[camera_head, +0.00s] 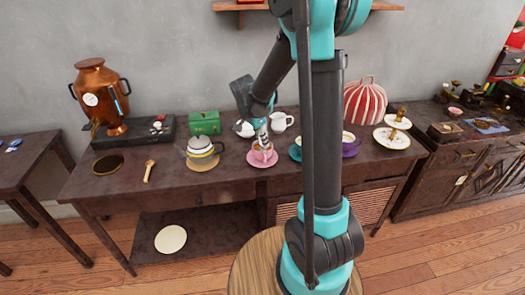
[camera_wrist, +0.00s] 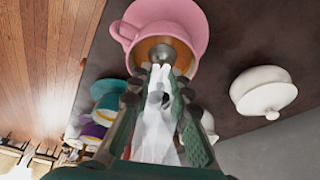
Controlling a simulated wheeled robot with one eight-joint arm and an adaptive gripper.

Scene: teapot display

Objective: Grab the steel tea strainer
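A pink cup (camera_head: 263,154) stands on a pink saucer (camera_head: 254,164) near the middle of the table. The cup also shows in the wrist view (camera_wrist: 150,27), with brown inside. A small grey, rounded piece, seemingly part of the steel tea strainer (camera_wrist: 182,58), shows at the cup's mouth beyond my fingertips. Its remaining shape is hidden. My gripper (camera_head: 261,138) points down just above the cup. In the wrist view my gripper (camera_wrist: 164,76) has its fingers apart, with a gap between them. I cannot tell whether either fingertip touches the strainer. White shiny surfaces show through the gap.
A white lidded pot (camera_wrist: 265,90) and a white jug (camera_head: 281,121) stand close behind the cup. Teal (camera_head: 296,151) and purple (camera_head: 350,147) cups are to the right. A wooden stool (camera_head: 252,272) is in front.

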